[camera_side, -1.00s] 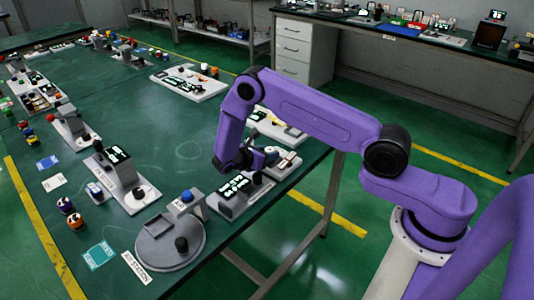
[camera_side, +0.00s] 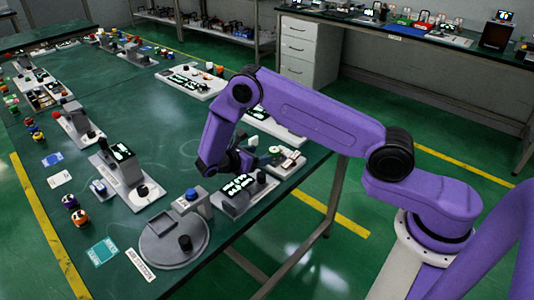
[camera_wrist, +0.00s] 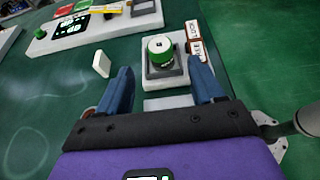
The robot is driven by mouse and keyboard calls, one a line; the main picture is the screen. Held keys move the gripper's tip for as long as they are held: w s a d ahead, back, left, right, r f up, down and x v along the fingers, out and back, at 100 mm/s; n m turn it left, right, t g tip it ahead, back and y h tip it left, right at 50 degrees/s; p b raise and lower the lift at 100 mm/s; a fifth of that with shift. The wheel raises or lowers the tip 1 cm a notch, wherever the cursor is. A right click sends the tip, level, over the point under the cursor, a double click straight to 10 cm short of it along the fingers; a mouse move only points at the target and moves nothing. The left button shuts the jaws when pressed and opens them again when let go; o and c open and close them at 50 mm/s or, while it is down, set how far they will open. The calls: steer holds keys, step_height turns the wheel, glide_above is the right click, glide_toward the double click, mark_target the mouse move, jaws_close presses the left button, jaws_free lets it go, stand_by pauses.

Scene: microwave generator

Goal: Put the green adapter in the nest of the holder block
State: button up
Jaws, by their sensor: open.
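The green adapter (camera_wrist: 161,48), a round green ring with a pale top and a small dark square mark, is upright in the wrist view. It sits at a dark square block on a pale base, which looks like the holder block (camera_wrist: 178,75); how deep it sits I cannot tell. My gripper (camera_wrist: 164,80) is open, with its two blue fingers apart. The adapter is beyond the fingertips, lined up with the gap between them, not held. In the side view my gripper (camera_side: 254,161) is low over the table edge, left of the pale block (camera_side: 288,162); the adapter is small there.
A small white upright piece (camera_wrist: 101,64) is beyond the left finger. A panel with a lit display (camera_wrist: 75,26) lies at upper left. In the side view a display unit (camera_side: 240,188) stands just below my gripper.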

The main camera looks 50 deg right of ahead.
steer(key=v, duration=0.4)
steer(key=shift+a+r, duration=0.1)
steer(key=shift+a, duration=0.25)
steer(key=shift+a+r, duration=0.1)
steer(key=shift+r, duration=0.05)
steer(key=s+a+r+m+y, duration=0.35)
steer(key=s+r+y, duration=0.25)
steer(key=s+r, duration=0.6)
steer(key=s+d+r+m+y, duration=0.1)
steer(key=s+y, duration=0.3)
steer(key=s, duration=0.7)
steer(key=s+d+r+m+y, duration=0.1)
steer(key=s+r+y, duration=0.2)
steer(key=s, duration=0.8)
steer(key=shift+s+y, duration=0.35)
steer(key=shift+y, duration=0.05)
